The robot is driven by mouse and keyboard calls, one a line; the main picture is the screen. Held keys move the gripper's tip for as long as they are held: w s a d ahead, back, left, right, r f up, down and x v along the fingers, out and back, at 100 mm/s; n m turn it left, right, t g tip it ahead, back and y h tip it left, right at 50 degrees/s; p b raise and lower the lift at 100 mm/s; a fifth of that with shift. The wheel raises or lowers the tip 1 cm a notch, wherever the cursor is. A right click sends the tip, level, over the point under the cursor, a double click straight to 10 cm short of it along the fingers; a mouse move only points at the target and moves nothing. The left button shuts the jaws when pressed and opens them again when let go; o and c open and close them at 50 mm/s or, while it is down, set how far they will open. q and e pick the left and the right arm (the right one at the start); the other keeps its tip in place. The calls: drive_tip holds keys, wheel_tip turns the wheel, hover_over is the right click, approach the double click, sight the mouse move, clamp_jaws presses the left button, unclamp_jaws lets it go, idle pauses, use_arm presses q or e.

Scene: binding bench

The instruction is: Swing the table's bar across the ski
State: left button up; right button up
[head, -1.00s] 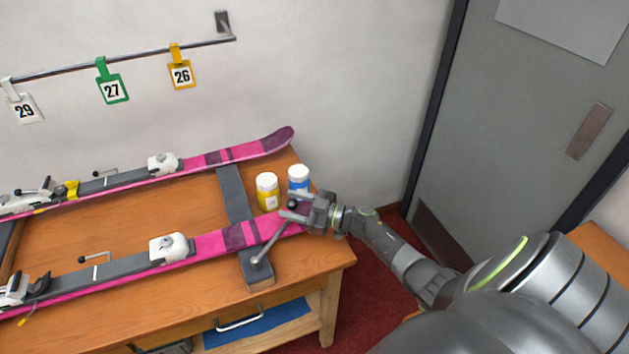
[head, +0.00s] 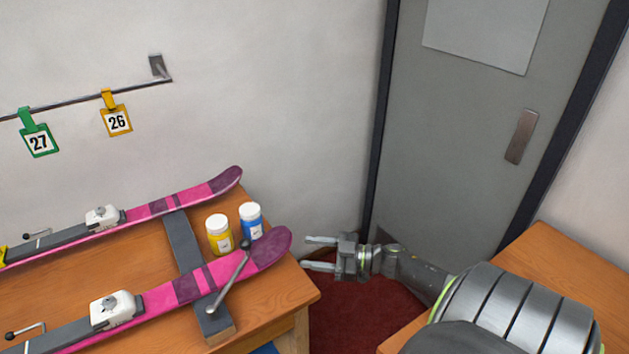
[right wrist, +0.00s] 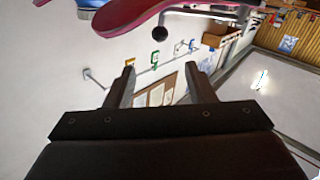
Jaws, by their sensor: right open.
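The pink ski (head: 160,297) nearer me lies on the wooden table (head: 250,309), its purple tip pointing right. The table's grey bar (head: 228,278) runs from its pivot on the dark crosspiece (head: 186,252) up over the ski, and its black knob (head: 245,244) is at the ski's far edge. My right gripper (head: 305,252) is open and empty, off the table's right end, apart from the bar and the ski tip. In the right wrist view the ski tip (right wrist: 125,14) and black knob (right wrist: 160,34) are beyond the open fingers (right wrist: 160,78). My left gripper is out of view.
A second pink ski (head: 160,206) lies behind. A yellow jar (head: 219,235) and a blue jar (head: 251,221) stand between the ski tips, close to the bar's knob. A grey door (head: 465,130) is behind my right arm. Another wooden surface (head: 545,265) is at right.

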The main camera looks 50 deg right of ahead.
drive_tip(key=shift+r, duration=0.15)
drive_tip(key=c, duration=0.4)
drive_tip(key=shift+w+d+r+m+t, duration=0.1)
drive_tip(key=shift+w+r+m+t, duration=0.05)
drive_tip(key=shift+r+m+t, duration=0.35)
drive_tip(key=shift+c, duration=1)
drive_tip(key=r+m+t+h, duration=0.1)
drive_tip(key=m, duration=0.1)
drive_tip(key=d+r+m+t+h, duration=0.1)
drive_tip(key=m+h, duration=0.1)
drive_tip(key=m, duration=0.1)
drive_tip(key=r+m+t+h, duration=0.1)
drive_tip(key=m, duration=0.1)
drive_tip(key=shift+w+d+r+m, duration=0.15)
drive_tip(key=shift+w+d+m, duration=0.05)
drive_tip(key=shift+w+m, duration=0.1)
clamp_jaws()
drive_tip(key=m+g+h, duration=0.3)
drive_tip(key=m, duration=1.3)
approach(250, 246)
drive_tip(key=p+x, duration=0.1)
drive_tip(key=x, duration=0.6)
drive_tip(key=shift+p, duration=0.4)
